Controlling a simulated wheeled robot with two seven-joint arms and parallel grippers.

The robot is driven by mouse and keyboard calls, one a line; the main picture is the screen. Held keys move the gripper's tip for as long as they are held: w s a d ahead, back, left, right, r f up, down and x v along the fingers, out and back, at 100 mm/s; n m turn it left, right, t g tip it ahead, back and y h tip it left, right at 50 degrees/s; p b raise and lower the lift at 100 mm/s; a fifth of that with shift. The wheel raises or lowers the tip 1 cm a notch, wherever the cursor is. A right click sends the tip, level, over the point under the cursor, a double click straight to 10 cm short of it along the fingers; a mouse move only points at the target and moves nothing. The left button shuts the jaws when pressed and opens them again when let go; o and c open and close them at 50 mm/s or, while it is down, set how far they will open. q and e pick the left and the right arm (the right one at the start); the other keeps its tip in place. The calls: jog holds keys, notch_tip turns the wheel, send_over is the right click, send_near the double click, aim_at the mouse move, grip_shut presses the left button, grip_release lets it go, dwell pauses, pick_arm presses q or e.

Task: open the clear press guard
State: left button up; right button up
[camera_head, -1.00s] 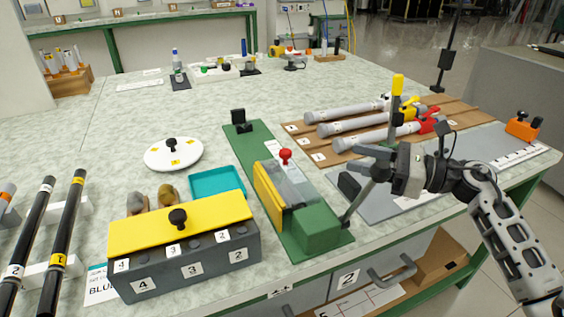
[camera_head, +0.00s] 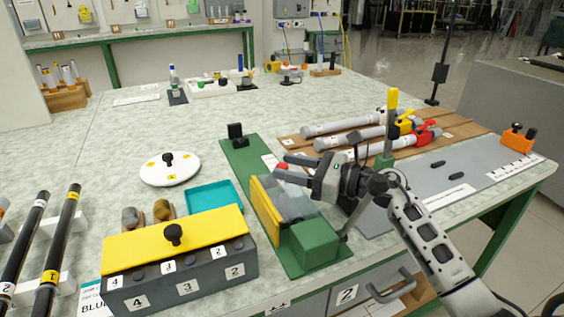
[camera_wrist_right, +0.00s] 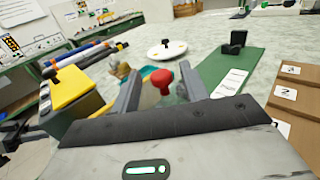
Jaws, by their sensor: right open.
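The green press (camera_head: 313,243) stands on a green base plate at the middle front of the table. Its clear guard (camera_head: 290,204) has a yellow edge (camera_head: 266,209) on the left and looks closed. My right gripper (camera_head: 283,166) is over the guard's far end, by the red knob (camera_head: 282,168), which it partly hides. In the right wrist view the red knob (camera_wrist_right: 162,80) shows between the two open fingers. I cannot tell whether the fingers touch it.
A dark box with a yellow lid (camera_head: 174,233) and a teal tray (camera_head: 214,196) stand left of the press. Grey rods with yellow and red clamps (camera_head: 381,141) lie on a wooden board behind my right arm.

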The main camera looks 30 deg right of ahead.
jog(key=shift+x, duration=1.15)
grip_shut()
